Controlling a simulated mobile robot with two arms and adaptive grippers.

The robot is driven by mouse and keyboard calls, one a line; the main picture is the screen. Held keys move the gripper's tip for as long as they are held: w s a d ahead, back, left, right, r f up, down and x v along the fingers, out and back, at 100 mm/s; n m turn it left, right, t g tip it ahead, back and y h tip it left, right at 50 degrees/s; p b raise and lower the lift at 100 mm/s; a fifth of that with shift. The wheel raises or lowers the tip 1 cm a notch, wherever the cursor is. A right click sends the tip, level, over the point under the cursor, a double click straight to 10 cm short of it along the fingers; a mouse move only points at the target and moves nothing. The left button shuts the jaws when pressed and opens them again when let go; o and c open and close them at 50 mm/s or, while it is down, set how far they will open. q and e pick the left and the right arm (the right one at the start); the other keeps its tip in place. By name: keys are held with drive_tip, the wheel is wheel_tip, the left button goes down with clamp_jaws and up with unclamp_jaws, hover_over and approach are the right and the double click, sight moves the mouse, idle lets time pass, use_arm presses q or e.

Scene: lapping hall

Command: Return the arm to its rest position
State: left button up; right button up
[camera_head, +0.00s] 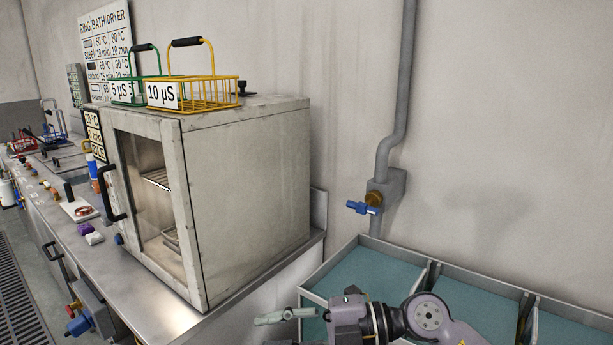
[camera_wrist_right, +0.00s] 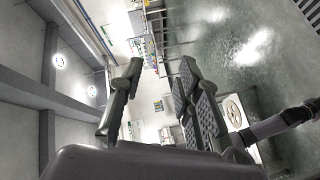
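My right arm comes in at the bottom right of the head view, in front of the bins. Its gripper (camera_head: 285,316) points left there, level with the steel bench's right end, and is seen edge-on. In the right wrist view the two dark ridged fingers of the right gripper (camera_wrist_right: 161,68) stand apart with nothing between them. My left gripper is in neither view.
A dryer cabinet (camera_head: 252,195) with a glass door stands on the steel bench (camera_head: 150,300). A yellow basket (camera_head: 215,92) and a green basket (camera_head: 128,92) are on top. Teal-bottomed bins (camera_head: 378,275) lie under my arm. A pipe valve (camera_head: 372,200) is on the wall.

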wheel_tip(320, 180, up, 6)
drive_tip(key=m+t+y, duration=0.4)
drive_tip(key=t+y, duration=0.1)
drive_tip(key=w+d+m+t+h, duration=0.65)
drive_tip(key=d+m+t, duration=0.25)
drive_tip(key=m+t, duration=0.5)
drive_tip(key=s+d+f+m+g+h, duration=0.2)
drive_tip(key=d+f+m+h, duration=0.45)
drive_tip(key=f, duration=0.25)
drive_tip(key=s+d+f+m+g+h, duration=0.1)
drive_tip(key=d+f+m+g+h, duration=0.1)
drive_tip(key=d+f+m+h, duration=0.45)
drive_tip(key=s+d+f+n+g+h, duration=0.1)
drive_tip(key=s+d+f+g, duration=0.1)
drive_tip(key=s+f+g, duration=0.65)
drive_tip(key=s+d+f+n+g+h, duration=0.1)
drive_tip(key=s+f+g, duration=0.2)
drive_tip(key=s+f, duration=1)
drive_tip(key=s+f+g+p, duration=0.1)
drive_tip(key=s+f, duration=0.1)
drive_tip(key=f, duration=0.9)
drive_tip(key=s+f+p, duration=0.1)
drive_tip(key=s+f, duration=0.1)
drive_tip(key=f, duration=1)
drive_tip(key=s+d+f+g+p, duration=0.1)
drive_tip(key=s+d+f, duration=0.2)
drive_tip(key=s+f, duration=1.1)
drive_tip(key=s, duration=0.2)
drive_tip(key=shift+s, duration=0.35)
